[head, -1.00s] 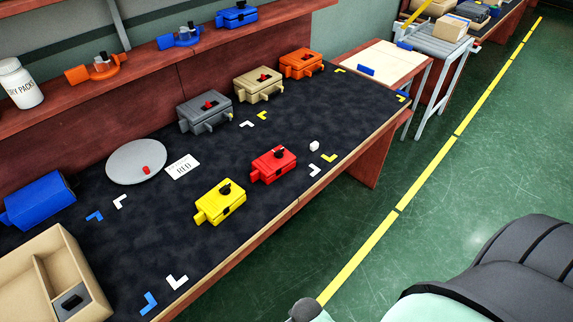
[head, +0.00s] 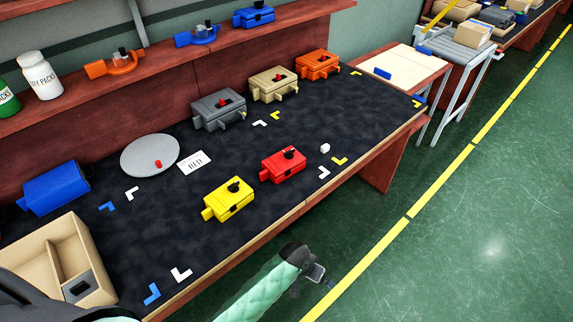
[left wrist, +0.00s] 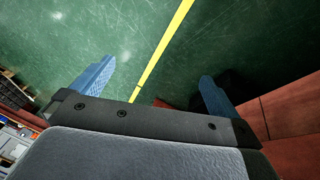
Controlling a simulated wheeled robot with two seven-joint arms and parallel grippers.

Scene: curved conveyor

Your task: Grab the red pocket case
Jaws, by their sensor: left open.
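The red pocket case (head: 283,164) lies on the dark mat of the workbench, near its front edge. It has a black knob on top and sits right of the yellow case (head: 229,199). My left gripper (head: 320,279) is beyond the bench's front edge, over the floor and well apart from the red case. In the left wrist view its two blue fingers (left wrist: 155,85) are spread, with nothing between them. The red case does not show clearly in that view. My right gripper is not in view.
Grey (head: 218,109), beige (head: 273,84) and orange (head: 318,65) cases stand along the back of the bench. A white cube (head: 325,148) is nearby.

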